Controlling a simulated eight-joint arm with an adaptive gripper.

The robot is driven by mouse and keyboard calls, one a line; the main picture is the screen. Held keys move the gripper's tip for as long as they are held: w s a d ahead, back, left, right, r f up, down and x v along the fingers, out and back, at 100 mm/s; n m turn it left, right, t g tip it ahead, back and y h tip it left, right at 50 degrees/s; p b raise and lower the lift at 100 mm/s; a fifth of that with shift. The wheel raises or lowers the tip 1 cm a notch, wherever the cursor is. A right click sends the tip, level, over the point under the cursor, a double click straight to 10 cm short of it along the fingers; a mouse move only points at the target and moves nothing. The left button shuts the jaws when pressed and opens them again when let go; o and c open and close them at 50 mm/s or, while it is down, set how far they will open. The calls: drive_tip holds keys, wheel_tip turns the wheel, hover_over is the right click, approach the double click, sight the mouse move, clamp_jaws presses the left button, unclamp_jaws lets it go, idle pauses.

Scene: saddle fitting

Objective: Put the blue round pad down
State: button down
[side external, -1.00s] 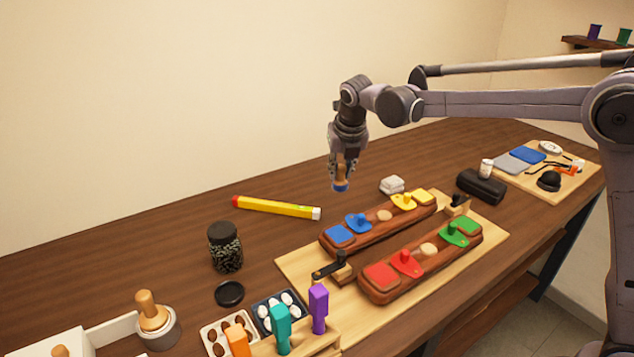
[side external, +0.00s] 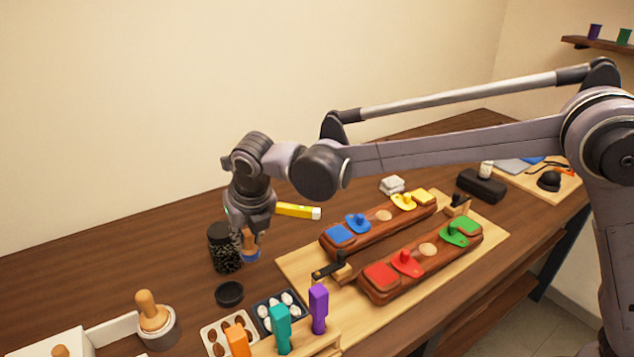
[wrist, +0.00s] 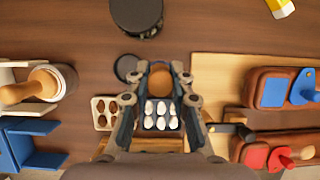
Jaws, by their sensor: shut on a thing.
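The blue round pad (side external: 251,256) hangs at the lower end of a short wooden handle, with its blue face downward. My gripper (side external: 250,232) is shut on that handle and holds the pad in the air, in front of the dark jar's right side in the side view. In the wrist view the wooden top (wrist: 160,80) shows between the fingers of my gripper (wrist: 158,74), and the blue face is hidden beneath it. I cannot tell exactly how high the pad is above the table.
The dark jar (side external: 223,247) and its black lid (side external: 229,293) stand close by. A tray of white pieces (side external: 279,311) and upright coloured handles (side external: 318,309) are nearer the camera. A wooden board (side external: 298,266) with two brown saddle blocks lies to the right.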

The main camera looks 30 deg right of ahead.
drive_tip(key=a+f, duration=0.1)
drive_tip(key=a, duration=0.1)
drive_tip(key=a+f, duration=0.1)
drive_tip(key=a, duration=0.1)
drive_tip(key=a+f, duration=0.1)
drive_tip(key=shift+s+a+f, duration=0.15)
drive_tip(key=shift+a+f, duration=0.15)
drive_tip(key=shift+a, duration=0.1)
drive_tip(key=shift+f, duration=2)
drive_tip(key=shift+f, duration=0.1)
drive_tip(key=c, duration=1.2)
unclamp_jaws()
